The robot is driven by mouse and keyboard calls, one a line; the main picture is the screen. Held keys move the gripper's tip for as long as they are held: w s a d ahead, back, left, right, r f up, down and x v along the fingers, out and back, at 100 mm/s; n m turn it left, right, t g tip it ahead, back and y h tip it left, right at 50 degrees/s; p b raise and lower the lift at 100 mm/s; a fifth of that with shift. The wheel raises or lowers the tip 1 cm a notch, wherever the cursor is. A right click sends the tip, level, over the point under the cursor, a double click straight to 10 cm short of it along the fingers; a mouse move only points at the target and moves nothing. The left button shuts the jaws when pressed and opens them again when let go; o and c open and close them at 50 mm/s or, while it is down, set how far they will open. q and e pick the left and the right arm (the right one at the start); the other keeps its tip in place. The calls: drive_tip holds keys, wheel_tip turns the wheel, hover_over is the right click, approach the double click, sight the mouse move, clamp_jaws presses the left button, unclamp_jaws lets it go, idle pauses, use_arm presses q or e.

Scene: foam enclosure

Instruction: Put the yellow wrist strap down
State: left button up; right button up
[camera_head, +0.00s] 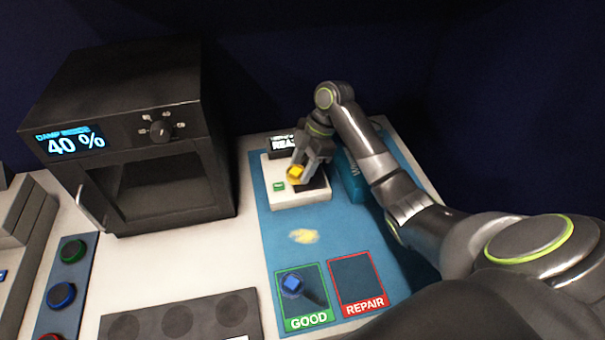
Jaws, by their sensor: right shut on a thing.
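My right gripper (303,170) is shut on the yellow wrist strap (296,173), of which a small yellow block shows between the fingers. It is over the white tester box (290,200), near its black plate (312,184). I cannot tell whether the strap touches the box. A pale yellow patch (303,236) lies on the blue mat (270,240) in front of the box. A blue strap piece (292,284) lies in the green-framed GOOD area (309,318). The red-framed REPAIR area (364,303) is empty. My left gripper is not in view.
A small display (284,144) stands behind the tester, partly hidden by my gripper. A teal object (350,178) is right of the tester. A dark cabinet (130,130) reading 40 % stands left. A grey tray with round wells (180,320) and a button panel (66,275) are in front.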

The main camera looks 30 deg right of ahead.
wheel_tip(320, 180, down, 2)
drive_tip(key=shift+s+f, duration=0.1)
drive_tip(key=shift+f, duration=0.45)
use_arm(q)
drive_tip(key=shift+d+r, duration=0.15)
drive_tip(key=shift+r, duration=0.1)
use_arm(e)
drive_tip(key=o, duration=1)
drive_tip(key=shift+c, duration=0.2)
drive_tip(key=b+v, duration=0.1)
drive_tip(key=v, duration=0.6)
drive_tip(key=shift+b, duration=0.35)
use_arm(q)
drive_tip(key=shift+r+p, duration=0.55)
drive_tip(key=shift+p, duration=1)
use_arm(e)
drive_tip(key=shift+v, duration=2.7)
